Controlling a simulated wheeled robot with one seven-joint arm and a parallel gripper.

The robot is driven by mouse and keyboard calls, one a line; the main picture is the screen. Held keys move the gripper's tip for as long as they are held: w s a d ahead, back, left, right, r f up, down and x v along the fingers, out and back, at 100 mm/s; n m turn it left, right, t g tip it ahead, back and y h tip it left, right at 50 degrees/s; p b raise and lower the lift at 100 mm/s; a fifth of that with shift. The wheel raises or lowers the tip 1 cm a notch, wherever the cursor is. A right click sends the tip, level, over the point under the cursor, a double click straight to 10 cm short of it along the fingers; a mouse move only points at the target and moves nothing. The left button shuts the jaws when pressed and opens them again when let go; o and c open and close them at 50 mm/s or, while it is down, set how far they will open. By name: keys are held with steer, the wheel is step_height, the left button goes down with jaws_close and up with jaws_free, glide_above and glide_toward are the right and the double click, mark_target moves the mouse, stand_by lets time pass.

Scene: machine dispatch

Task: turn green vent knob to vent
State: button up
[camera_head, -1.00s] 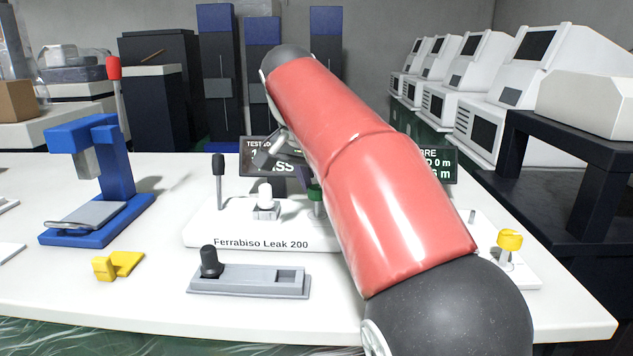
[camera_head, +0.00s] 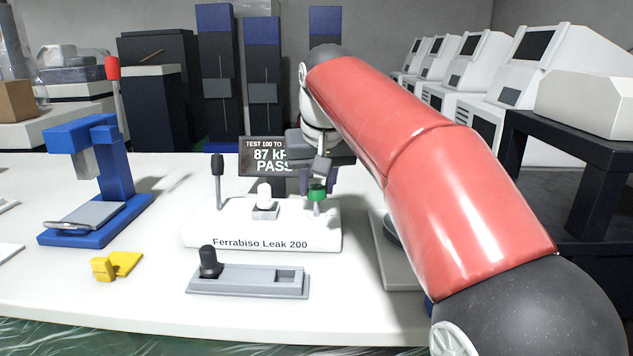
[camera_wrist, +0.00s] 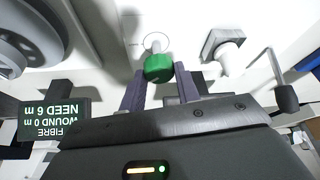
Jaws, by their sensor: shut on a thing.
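The green vent knob (camera_head: 317,192) stands at the right end of the white Ferrabiso Leak 200 unit (camera_head: 225,236). My gripper (camera_head: 318,183) is at the knob, with one dark finger on each side. In the wrist view the green knob (camera_wrist: 158,68) sits between the tips of my gripper (camera_wrist: 160,78), which is shut on it. A light mark shows on the knob's face, but its setting is too small to read. The unit's screen (camera_head: 264,157) shows "87" and "PASS", partly covered at its right by my gripper.
A white-topped knob (camera_head: 264,196) and a black lever (camera_head: 218,180) stand left of the green knob. A grey slotted fixture (camera_head: 248,281) lies in front. A blue press (camera_head: 97,180) and a yellow piece (camera_head: 118,265) are at left. My arm covers the table's right side.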

steer(key=n+y, duration=0.1)
steer(key=n, duration=0.1)
steer(key=n+g, duration=0.1)
steer(key=n, duration=0.2)
steer(key=shift+w+d+n+y, duration=0.1)
steer(key=shift+n+y, duration=0.2)
steer(key=shift+y, duration=0.1)
steer(key=shift+n+g+y, duration=0.6)
steer(key=shift+n, duration=1.6)
steer(key=o, duration=1)
steer(key=shift+v, duration=3.9)
steer(key=shift+w, duration=0.1)
